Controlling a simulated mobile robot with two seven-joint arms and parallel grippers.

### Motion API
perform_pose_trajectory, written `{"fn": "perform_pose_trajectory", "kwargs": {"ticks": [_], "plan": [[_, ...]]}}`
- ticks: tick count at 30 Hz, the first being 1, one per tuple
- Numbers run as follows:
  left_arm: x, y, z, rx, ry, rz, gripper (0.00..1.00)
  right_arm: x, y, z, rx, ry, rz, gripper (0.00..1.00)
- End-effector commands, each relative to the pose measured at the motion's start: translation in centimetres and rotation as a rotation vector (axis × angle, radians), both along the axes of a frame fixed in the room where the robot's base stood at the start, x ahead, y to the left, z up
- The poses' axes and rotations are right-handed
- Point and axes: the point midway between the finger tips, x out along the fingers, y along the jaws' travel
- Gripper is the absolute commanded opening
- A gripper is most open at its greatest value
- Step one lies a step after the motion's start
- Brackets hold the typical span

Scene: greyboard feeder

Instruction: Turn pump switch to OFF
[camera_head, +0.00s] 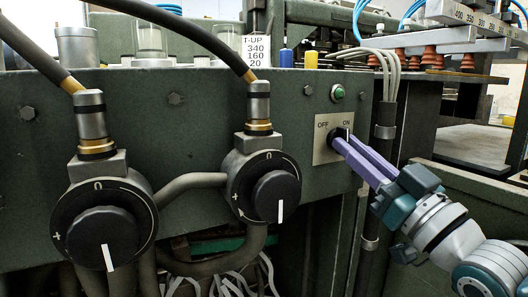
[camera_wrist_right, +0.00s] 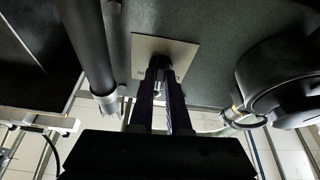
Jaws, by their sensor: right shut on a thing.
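The pump switch (camera_head: 335,134) is a small dark knob on a beige plate (camera_head: 321,152) marked OFF at the left and ON at the right. The plate also shows in the right wrist view (camera_wrist_right: 178,48). A light line at the knob seems to point towards ON. My right gripper (camera_head: 343,143) reaches in from the right with purple fingers, shut on the switch knob. In the right wrist view its fingers (camera_wrist_right: 162,76) meet at the knob, which they mostly hide. My left gripper is not in view.
Two big black dials (camera_head: 270,190) (camera_head: 104,225) with hoses stand out from the panel left of the switch. A green button (camera_head: 337,93) sits above the plate. A vertical black pipe (camera_head: 382,150) with grey cables runs close to the right of the plate.

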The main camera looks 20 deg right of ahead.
Motion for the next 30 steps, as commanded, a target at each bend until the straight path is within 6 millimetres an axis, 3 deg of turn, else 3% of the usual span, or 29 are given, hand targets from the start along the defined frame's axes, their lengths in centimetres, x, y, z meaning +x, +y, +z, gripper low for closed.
{"fn": "perform_pose_trajectory", "kwargs": {"ticks": [15, 30], "plan": [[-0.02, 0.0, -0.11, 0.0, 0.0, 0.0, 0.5, 0.05, -0.5, 0.14, -0.467, -0.034, -0.001, 0.0], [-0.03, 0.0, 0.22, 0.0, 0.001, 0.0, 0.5, 0.06, -0.62, 0.22, -0.695, -0.052, -0.001, 0.0]]}}
